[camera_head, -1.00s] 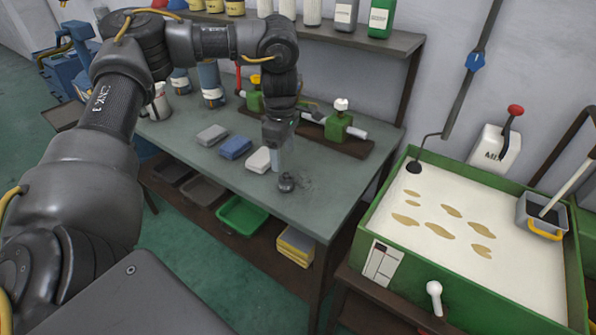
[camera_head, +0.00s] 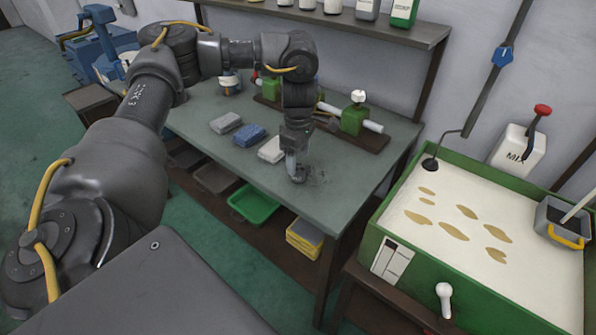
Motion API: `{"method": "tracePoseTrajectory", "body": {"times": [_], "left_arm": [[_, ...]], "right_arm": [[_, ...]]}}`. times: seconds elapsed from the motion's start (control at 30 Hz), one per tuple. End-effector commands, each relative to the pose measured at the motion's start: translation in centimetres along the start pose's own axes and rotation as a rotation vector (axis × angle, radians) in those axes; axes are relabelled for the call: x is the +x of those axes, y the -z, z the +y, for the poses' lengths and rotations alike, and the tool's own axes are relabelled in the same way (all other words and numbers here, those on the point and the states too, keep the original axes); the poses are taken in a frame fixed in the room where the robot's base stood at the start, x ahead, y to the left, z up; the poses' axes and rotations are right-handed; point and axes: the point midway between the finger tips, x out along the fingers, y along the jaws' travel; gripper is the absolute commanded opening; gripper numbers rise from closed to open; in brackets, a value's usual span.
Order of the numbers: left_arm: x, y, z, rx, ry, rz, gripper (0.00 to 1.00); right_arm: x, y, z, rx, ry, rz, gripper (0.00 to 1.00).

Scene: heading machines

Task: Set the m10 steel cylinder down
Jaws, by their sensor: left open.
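My left gripper (camera_head: 297,172) points down at the front right of the grey-green workbench (camera_head: 340,195). Its jaws are open, with the tips at or just above the bench top. A small dark object, which looks like the m10 steel cylinder (camera_head: 298,179), is low at the fingertips and seems to stand on the bench. The fingers partly hide it, and I cannot tell whether they touch it. A dark smudge lies on the bench just right of it. My right gripper is out of view.
A green fixture with a rod (camera_head: 356,121) stands behind. A shelf with bottles (camera_head: 350,24) runs above. A green-rimmed tank of pale liquid (camera_head: 460,215) stands to the right.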

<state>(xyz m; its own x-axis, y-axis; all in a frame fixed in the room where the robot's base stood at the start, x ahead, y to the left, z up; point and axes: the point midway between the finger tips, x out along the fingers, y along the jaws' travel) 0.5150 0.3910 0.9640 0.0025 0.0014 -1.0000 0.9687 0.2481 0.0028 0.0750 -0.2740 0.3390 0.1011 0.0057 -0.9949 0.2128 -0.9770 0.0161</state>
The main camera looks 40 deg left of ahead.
Motion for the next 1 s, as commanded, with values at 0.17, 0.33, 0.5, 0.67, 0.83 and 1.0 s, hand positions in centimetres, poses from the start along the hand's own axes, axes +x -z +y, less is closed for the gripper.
{"method": "tracePoseTrajectory", "body": {"times": [0.17,0.33,0.5,0.67,0.83,1.0], "left_arm": [[2.7,-0.1,-0.2,-0.002,0.006,0.0,0.65],[4.2,0.0,-0.2,-0.002,0.003,0.001,0.65],[4.4,0.0,-0.1,-0.001,0.001,0.0,0.65],[4.4,-0.1,-0.1,-0.001,0.001,0.0,0.54],[4.4,-0.1,-0.1,-0.002,0.001,0.0,0.32],[4.4,-0.1,-0.1,-0.001,0.002,0.0,0.1]], "right_arm": [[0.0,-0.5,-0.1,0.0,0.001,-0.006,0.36],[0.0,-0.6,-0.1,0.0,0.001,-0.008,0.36],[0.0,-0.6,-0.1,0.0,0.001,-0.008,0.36],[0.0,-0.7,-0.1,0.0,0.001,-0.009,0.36],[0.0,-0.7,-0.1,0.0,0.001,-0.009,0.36],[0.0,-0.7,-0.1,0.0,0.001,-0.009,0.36]]}}
